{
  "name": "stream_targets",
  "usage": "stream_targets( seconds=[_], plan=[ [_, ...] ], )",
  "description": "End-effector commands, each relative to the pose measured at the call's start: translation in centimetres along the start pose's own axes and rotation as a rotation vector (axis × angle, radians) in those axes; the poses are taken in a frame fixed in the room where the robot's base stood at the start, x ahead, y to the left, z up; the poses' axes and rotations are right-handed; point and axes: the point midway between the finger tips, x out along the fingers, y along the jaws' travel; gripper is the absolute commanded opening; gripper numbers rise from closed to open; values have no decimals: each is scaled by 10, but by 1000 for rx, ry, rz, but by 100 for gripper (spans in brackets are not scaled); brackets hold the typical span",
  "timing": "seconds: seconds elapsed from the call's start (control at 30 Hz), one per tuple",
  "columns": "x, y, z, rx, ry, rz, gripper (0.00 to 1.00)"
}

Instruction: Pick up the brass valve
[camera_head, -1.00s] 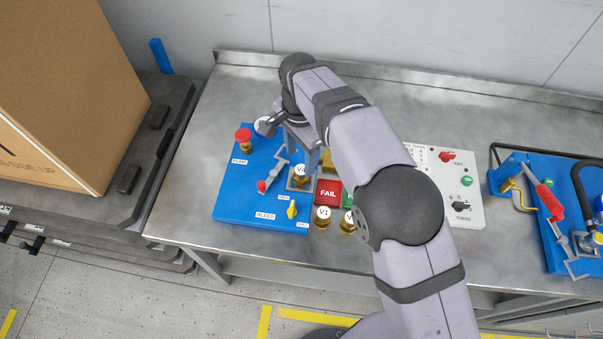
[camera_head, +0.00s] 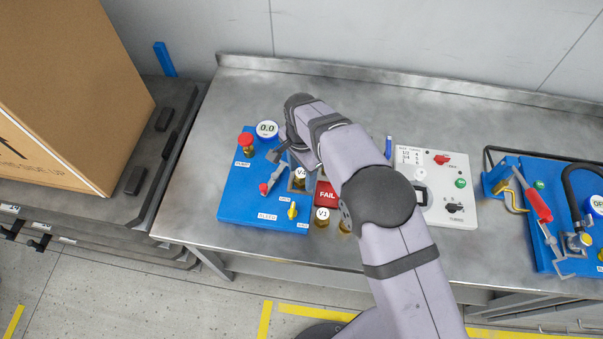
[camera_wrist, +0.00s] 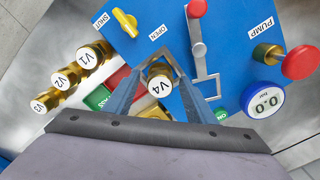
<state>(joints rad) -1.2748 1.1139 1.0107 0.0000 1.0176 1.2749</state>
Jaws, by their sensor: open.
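The brass valve labelled V4 (camera_wrist: 158,86) has a white round cap and sits in a holder on the blue station board (camera_head: 238,205). In the wrist view my gripper (camera_wrist: 158,66) is open, with one finger on each side of V4; I cannot tell whether they touch it. V4 also shows in the head view (camera_head: 300,175), just below my wrist, which hides most of the fingers.
A red FAIL block (camera_head: 327,194) is close to V4. The board carries a gauge (camera_head: 267,130) reading 0.0, a red pump knob (camera_head: 246,140), a red-tipped lever (camera_head: 265,188) and a yellow handle (camera_head: 292,210). A white switch panel (camera_head: 435,190) stands to the right.

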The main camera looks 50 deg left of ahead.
Motion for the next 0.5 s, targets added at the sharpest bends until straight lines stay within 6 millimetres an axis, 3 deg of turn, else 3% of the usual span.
stream_targets(
  seconds=[0.27, 0.4, 0.47, 0.5],
  plan=[
    [2, 0, 0, 0, 0, -1, 50],
    [2, 0, 0, 0, 0, -1, 17],
    [2, 0, 0, 0, 0, -1, 3],
    [2, 0, 0, 0, 0, -1, 0]
  ],
)
